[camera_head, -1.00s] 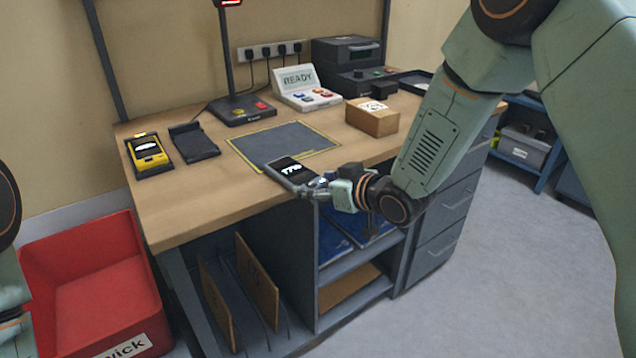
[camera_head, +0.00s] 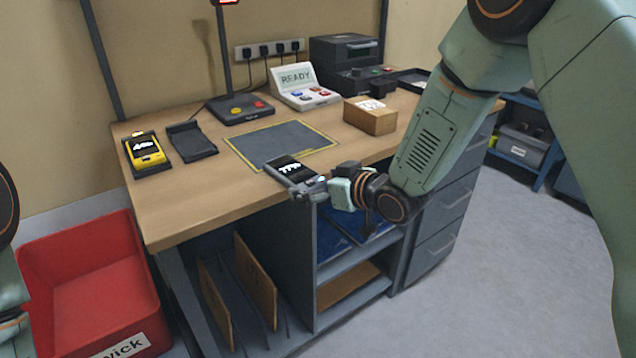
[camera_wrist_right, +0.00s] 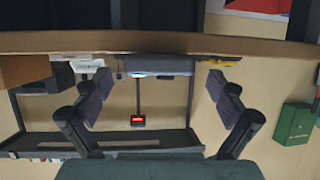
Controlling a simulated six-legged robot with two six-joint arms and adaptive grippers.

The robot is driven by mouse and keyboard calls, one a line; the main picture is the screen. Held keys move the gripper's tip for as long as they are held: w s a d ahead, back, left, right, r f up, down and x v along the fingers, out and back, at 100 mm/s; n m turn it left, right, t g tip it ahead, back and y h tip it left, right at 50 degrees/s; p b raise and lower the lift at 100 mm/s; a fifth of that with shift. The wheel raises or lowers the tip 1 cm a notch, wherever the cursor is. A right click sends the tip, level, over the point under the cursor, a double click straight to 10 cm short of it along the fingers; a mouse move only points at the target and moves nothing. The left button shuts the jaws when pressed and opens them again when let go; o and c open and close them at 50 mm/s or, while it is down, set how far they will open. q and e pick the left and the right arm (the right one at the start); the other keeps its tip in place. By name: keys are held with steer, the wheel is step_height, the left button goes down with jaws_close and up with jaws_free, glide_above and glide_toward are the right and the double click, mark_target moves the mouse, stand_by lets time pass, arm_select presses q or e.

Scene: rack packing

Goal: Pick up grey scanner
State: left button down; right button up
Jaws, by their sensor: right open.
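The grey scanner (camera_head: 287,166), dark-faced with white marks on its screen, lies at the front edge of the workbench (camera_head: 200,212). In the right wrist view its grey end (camera_wrist_right: 160,66) shows between my fingers, beyond the tips. My right gripper (camera_head: 318,186) is at the scanner's near right end, level with the bench edge. In the wrist view my right gripper (camera_wrist_right: 160,82) has its two fingers wide apart, one on each side of the scanner. I cannot tell whether they touch it. Part of my left arm shows at the left edge; its gripper does not.
A yellow scanner (camera_head: 146,150) sits in a dark cradle beside an empty cradle (camera_head: 193,143). A dark mat (camera_head: 280,143), a cardboard box (camera_head: 371,119) and a READY console (camera_head: 305,90) are further back. A red bin (camera_head: 95,275) stands at the left. The bench's front left is clear.

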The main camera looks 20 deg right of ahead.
steer(key=v, duration=1.2)
stand_by(0.3)
